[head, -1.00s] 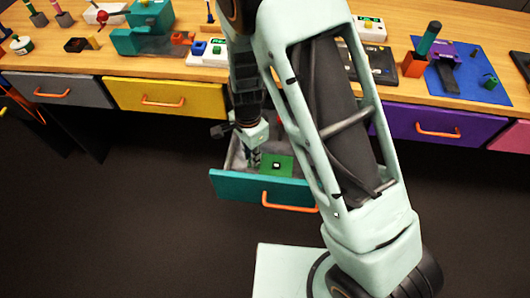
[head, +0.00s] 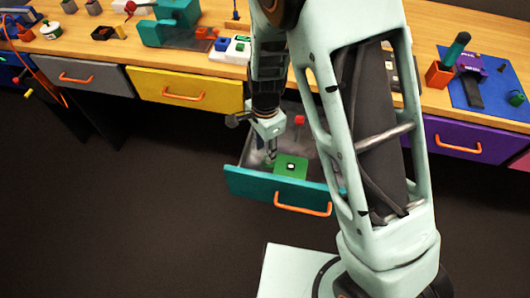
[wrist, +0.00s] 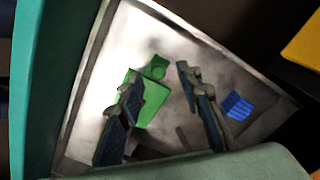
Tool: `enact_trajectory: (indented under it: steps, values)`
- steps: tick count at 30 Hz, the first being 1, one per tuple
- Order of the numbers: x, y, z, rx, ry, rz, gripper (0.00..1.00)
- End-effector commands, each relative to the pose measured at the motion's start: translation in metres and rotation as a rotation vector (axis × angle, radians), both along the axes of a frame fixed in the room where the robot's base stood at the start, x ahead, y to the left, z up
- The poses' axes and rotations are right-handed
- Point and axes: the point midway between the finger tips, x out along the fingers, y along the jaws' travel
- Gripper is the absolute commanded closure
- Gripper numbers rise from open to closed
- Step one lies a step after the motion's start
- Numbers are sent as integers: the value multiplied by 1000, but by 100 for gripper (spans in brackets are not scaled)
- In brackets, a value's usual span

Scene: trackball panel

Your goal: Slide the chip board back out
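The green chip board (head: 290,167) with a small dark-and-white chip lies inside the open teal drawer (head: 250,184). In the wrist view the green board (wrist: 153,103) lies on the drawer floor, with a rounded green tab at its upper end. My gripper (head: 270,157) points down into the drawer at the left of the board. In the wrist view my gripper (wrist: 160,78) is open, its two fingers apart. The left finger overlaps the board in the picture and hides part of it. Nothing is between the fingertips that I can see held; contact with the board cannot be told.
A blue gridded piece (wrist: 237,106) lies in the drawer right of my fingers. A red piece (head: 299,120) shows toward the drawer's back. Drawer walls surround my gripper. The closed yellow drawer (head: 180,92) is at the left, the closed purple drawer (head: 470,140) at the right.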

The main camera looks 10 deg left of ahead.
Motion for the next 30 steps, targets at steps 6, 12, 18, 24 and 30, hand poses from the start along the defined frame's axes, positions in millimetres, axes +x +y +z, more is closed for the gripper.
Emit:
enact_trajectory:
  steps: [6, 12, 18, 24, 30]
  values:
    - [1, 2, 47, 4, -4, 1, 67]
    - [0, 1, 78, 4, -3, 1, 67]
    - [0, 1, 90, 2, -2, 0, 67]
    - [0, 1, 91, 2, -1, 0, 67]
    - [0, 1, 90, 2, -1, 0, 67]
